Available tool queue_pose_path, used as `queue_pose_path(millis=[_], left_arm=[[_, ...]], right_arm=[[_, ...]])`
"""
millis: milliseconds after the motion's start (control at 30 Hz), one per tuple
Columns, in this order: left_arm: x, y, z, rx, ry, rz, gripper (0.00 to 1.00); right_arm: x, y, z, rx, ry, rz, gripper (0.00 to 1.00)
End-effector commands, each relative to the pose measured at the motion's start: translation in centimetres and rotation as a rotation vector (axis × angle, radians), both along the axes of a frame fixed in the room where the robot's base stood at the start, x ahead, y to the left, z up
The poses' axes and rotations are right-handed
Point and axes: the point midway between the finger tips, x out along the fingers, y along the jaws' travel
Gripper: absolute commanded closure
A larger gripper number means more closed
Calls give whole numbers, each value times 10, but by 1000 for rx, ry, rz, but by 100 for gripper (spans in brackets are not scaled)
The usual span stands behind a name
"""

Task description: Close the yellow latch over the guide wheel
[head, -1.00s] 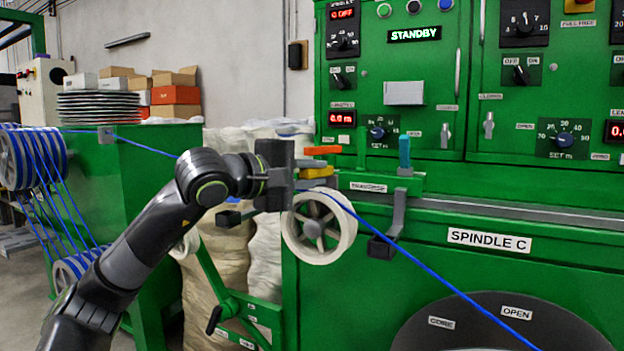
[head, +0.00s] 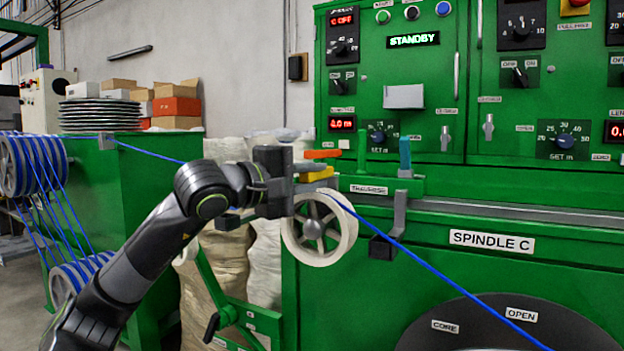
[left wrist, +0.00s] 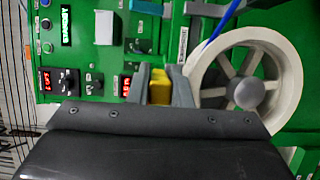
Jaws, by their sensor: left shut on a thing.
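The white guide wheel (head: 346,243) is mounted on the green machine's left corner. The blue cable (head: 430,268) runs from its upper part down to the right. The yellow latch (head: 318,174) sits just above the wheel's top, partly hidden by my gripper. My left gripper (head: 306,184) reaches in from the left at the top of the wheel. In the left wrist view, its fingers (left wrist: 160,90) are shut on the yellow latch (left wrist: 160,87), with the guide wheel (left wrist: 243,92) right beside them. My right gripper is out of view.
An orange part (head: 322,154) juts out just above the latch. A grey bracket (head: 398,222) and a blue-topped lever (head: 405,152) stand right of the wheel. The control panel (head: 455,80) rises behind. Cable spools (head: 35,165) are at the far left.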

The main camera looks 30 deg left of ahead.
Motion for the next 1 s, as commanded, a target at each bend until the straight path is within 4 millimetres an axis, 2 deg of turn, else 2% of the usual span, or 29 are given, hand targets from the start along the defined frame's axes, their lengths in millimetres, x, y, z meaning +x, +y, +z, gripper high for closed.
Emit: queue_pose_path(millis=[467, 500, 667, 1000], left_arm=[[0, -1, -2, 3, -3, -2, 100], [0, -1, -2, 3, -3, -2, 80], [0, -1, -2, 2, -3, -2, 60], [0, -1, -2, 1, 1, -1, 60]], right_arm=[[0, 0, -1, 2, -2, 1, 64], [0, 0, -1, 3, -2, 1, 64], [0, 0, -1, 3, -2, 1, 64], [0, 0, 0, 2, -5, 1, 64]])
